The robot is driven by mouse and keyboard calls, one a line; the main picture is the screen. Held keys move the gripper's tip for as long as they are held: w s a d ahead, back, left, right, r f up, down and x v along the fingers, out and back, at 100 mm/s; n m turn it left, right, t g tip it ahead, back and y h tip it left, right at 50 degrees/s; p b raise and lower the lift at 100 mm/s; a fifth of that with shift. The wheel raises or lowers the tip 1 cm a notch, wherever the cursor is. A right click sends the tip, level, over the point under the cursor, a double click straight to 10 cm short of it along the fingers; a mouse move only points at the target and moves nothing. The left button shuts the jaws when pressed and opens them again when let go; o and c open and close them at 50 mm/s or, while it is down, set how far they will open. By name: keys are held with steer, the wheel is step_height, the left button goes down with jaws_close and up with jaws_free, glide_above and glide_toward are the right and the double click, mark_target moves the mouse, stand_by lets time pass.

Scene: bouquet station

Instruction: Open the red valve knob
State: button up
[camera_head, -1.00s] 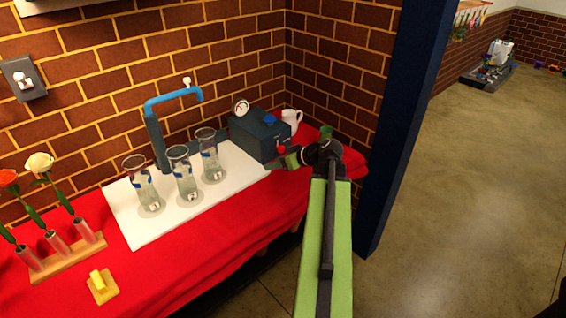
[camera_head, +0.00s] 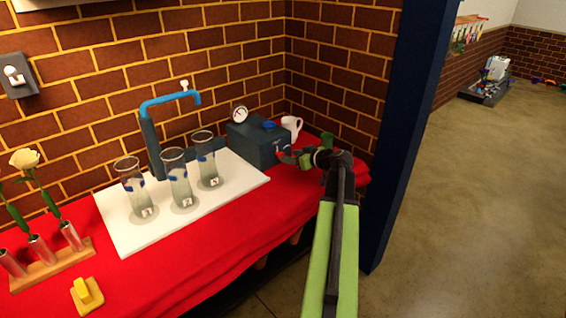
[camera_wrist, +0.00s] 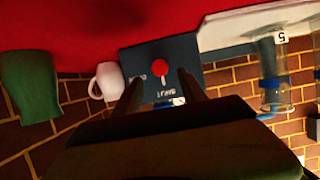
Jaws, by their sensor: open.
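The red valve knob (camera_wrist: 159,69) is on the front face of a dark blue-grey box (camera_wrist: 188,48), seen upside down in the wrist view. In the head view the box (camera_head: 257,145) stands at the right end of the table, with a gauge (camera_head: 240,114) and a blue knob on top. The red knob shows there only as a small patch (camera_head: 281,155) by my gripper. My gripper (camera_head: 290,155) is open in front of the box. In the wrist view its two fingers (camera_wrist: 160,92) lie on either side of the knob, and I cannot tell whether they touch it.
A white mug (camera_head: 292,127) and a green cup (camera_head: 327,139) stand right of the box. Several glass vases (camera_head: 177,180) stand on a white board (camera_head: 130,232) under a blue pipe tap (camera_head: 170,97). A flower rack (camera_head: 55,265) and yellow block (camera_head: 86,293) are at left.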

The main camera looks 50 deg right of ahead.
steer(key=b+x, duration=0.1)
steer(key=x, duration=0.4)
steer(key=shift+w, duration=0.2)
jaws_close()
